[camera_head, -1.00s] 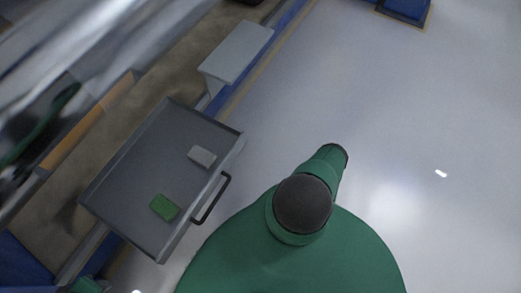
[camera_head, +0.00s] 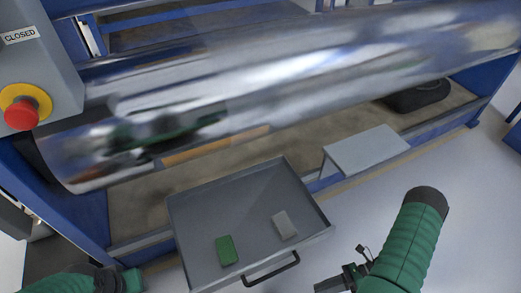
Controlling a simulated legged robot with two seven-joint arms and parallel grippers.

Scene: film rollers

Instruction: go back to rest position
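My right arm shows at the lower right as green links. A dark, small part of my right gripper (camera_head: 342,280) shows at the bottom edge, to the right of the open drawer; its fingers are too small and cut off to tell open from shut. My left arm shows only as green and black links at the bottom left corner; its gripper is not in view.
An open grey drawer (camera_head: 190,215) with a black handle (camera_head: 271,269) holds a green block (camera_head: 227,250) and a grey block (camera_head: 284,225). A large shiny roller (camera_head: 300,75) spans above. A grey step (camera_head: 366,150) and a red emergency button (camera_head: 21,114) also show.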

